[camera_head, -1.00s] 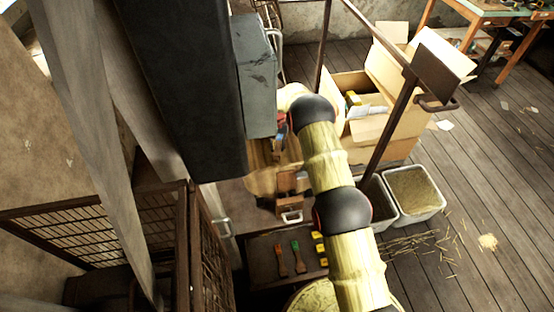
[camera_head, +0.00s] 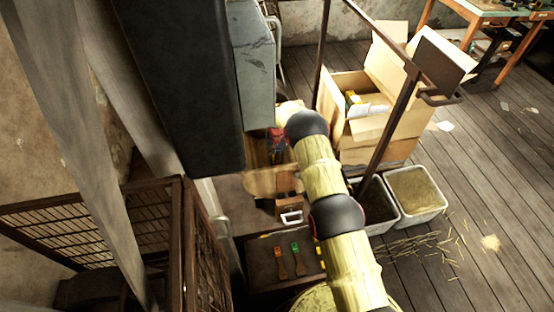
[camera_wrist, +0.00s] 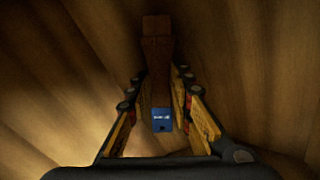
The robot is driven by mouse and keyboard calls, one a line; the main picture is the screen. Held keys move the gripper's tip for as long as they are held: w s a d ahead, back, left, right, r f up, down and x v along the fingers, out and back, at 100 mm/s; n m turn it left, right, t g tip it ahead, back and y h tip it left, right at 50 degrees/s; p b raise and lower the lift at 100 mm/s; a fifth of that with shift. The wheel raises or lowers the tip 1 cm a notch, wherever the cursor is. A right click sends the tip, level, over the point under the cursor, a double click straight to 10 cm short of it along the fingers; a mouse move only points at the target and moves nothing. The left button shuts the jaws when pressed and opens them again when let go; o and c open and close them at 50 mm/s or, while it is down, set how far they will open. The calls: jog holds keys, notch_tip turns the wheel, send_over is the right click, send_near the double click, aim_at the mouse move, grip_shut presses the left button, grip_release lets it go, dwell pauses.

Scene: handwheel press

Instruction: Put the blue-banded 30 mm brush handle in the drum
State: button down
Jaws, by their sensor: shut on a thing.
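In the wrist view my gripper (camera_wrist: 160,88) is shut on a dark brown wooden brush handle (camera_wrist: 158,50). Its blue band (camera_wrist: 162,120) with small white lettering faces the camera, between the fingers. The handle points away from the palm, toward surrounding light-brown wooden surfaces. These look like wooden walls close around the gripper; whether they are the drum's inside I cannot tell for certain. In the head view my gripper (camera_head: 278,141) shows small, red and dark, in front of light wood beside the grey housing. The handle is not clear there.
A dark tray below holds an orange-marked brush (camera_head: 280,264), a green-marked brush (camera_head: 297,260) and a yellow-marked piece (camera_head: 321,252). A wooden block with a pale handle (camera_head: 291,217) stands behind it. Bins (camera_head: 416,189) and an open cardboard box (camera_head: 372,115) are right. A grey housing (camera_head: 254,75) is close left.

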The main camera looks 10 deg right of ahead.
jog(key=shift+f, duration=0.2)
jog(key=c, duration=1.6)
grip_release()
jog(key=shift+r, duration=0.15)
